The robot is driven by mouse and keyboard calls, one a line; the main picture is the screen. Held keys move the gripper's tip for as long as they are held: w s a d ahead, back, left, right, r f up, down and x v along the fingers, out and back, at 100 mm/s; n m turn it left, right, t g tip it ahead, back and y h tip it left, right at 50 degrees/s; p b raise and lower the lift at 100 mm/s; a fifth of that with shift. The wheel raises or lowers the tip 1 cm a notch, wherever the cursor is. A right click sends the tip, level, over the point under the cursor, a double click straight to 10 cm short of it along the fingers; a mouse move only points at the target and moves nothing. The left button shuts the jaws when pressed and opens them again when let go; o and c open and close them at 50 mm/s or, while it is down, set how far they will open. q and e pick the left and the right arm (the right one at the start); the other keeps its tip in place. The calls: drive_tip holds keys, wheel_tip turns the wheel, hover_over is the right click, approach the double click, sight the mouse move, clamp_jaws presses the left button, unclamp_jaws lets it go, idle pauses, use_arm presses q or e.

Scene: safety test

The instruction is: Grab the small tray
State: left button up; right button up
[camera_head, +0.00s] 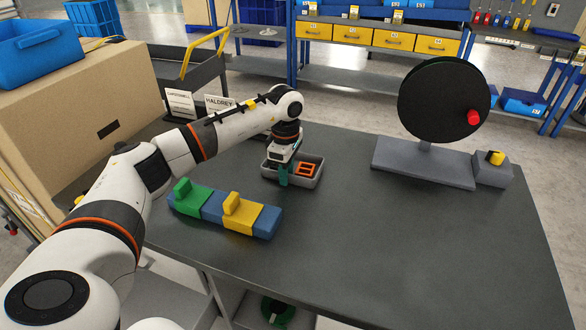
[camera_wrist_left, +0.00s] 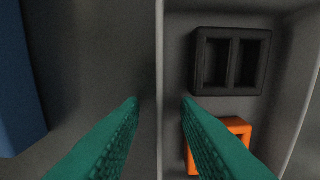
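The small tray (camera_head: 310,183) is a grey open box on the dark table, right of the blue block with green and yellow parts. It holds an orange two-slot piece (camera_head: 307,169); the left wrist view also shows a black two-slot piece (camera_wrist_left: 230,61) in it. My left gripper (camera_head: 284,182) points down at the tray's near-left side, its teal fingers apart. In the left wrist view the fingers (camera_wrist_left: 160,101) straddle the tray wall (camera_wrist_left: 160,60), one outside and one inside, with visible gaps on both sides. My right gripper is not in view.
The blue block with green and yellow parts (camera_head: 212,212) lies left of the tray. A black disc (camera_head: 432,100) on a grey base stands at the back right, beside a yellow-buttoned box (camera_head: 494,170). A cardboard box (camera_head: 70,110) is at left. The table's right front is clear.

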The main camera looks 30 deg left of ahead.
use_arm(q)
drive_tip(key=shift+c, duration=0.3)
clamp_jaws()
drive_tip(key=shift+r, duration=0.1)
